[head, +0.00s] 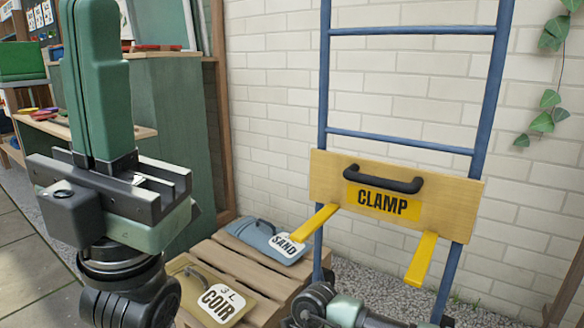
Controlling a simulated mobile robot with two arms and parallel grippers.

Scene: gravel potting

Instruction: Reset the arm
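My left gripper (90,12) stands upright at the left of the head view, its long green fingers pointing up. The fingers sit close together at the middle of the dark rail, and nothing shows between them. It is apart from everything around it, in front of the green cabinet. Part of my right arm (345,310) shows at the bottom edge, low in front of the blue rack. Its gripper is not visible.
A wooden CLAMP board (330,180) with a black handle and yellow arms hangs on the blue rack (481,120). A SAND bag (252,232) and a COIR bag (190,278) lie on a wooden pallet (268,280). The green cabinet (180,150) stands behind my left arm.

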